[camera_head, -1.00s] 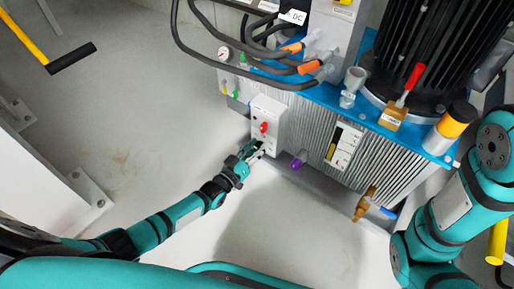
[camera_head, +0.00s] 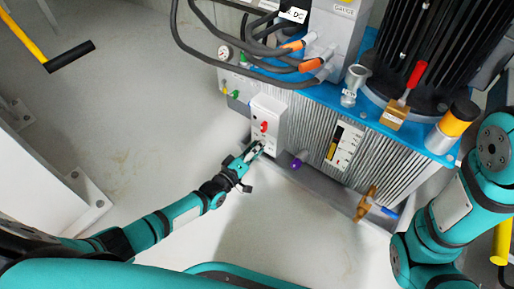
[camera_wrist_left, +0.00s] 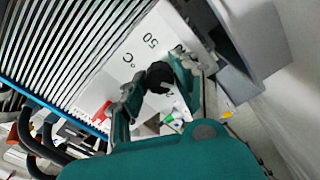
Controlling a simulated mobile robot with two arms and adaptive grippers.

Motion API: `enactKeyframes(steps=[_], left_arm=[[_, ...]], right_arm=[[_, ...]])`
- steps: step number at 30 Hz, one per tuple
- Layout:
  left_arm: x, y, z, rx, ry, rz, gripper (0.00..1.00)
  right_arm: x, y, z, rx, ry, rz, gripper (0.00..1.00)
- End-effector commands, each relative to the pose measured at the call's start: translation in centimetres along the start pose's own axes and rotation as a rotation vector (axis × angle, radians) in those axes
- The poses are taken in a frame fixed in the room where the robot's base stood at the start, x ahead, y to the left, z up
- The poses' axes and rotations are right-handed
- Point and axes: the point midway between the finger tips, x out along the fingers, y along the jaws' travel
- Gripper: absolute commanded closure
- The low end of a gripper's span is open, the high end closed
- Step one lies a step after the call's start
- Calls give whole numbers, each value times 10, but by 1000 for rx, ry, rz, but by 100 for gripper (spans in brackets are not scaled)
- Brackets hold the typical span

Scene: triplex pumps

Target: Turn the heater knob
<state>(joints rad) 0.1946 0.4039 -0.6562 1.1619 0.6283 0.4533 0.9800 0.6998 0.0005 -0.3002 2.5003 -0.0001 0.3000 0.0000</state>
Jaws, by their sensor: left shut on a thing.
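The heater box (camera_head: 267,112) is a white box on the front of the finned pump tank, with a red switch (camera_head: 264,127) on its face. My left gripper (camera_head: 257,149) is at the lower part of this face and hides the knob there from the head view. In the left wrist view the black heater knob (camera_wrist_left: 159,77) sits between the two fingers of my left gripper, which is shut on it. The white panel beside it shows "50" and "°C" (camera_wrist_left: 138,50). My right gripper is out of view; only the right arm shows.
Black cables with orange ends (camera_head: 310,64) hang above the box. A purple knob (camera_head: 297,163) and a brass valve (camera_head: 365,203) sit along the tank's lower edge. The pale floor (camera_head: 290,235) in front is clear. A yellow-black bar (camera_head: 70,56) is at upper left.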

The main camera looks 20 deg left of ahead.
Motion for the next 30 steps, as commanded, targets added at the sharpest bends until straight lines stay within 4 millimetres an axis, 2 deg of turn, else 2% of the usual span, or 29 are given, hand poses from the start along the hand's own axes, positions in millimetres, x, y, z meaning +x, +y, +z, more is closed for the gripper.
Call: enactKeyframes(steps=[13,14,18,26,30], left_arm=[[0,-1,0,-7,0,-3,100],[0,-1,0,-7,0,-3,68],[0,-1,0,-7,0,-2,49],[-1,-1,0,-7,0,-1,49],[-12,-2,1,-8,-1,-3,49]], right_arm=[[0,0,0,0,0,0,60],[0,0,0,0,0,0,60],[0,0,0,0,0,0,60],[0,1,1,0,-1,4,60],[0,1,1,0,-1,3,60]])
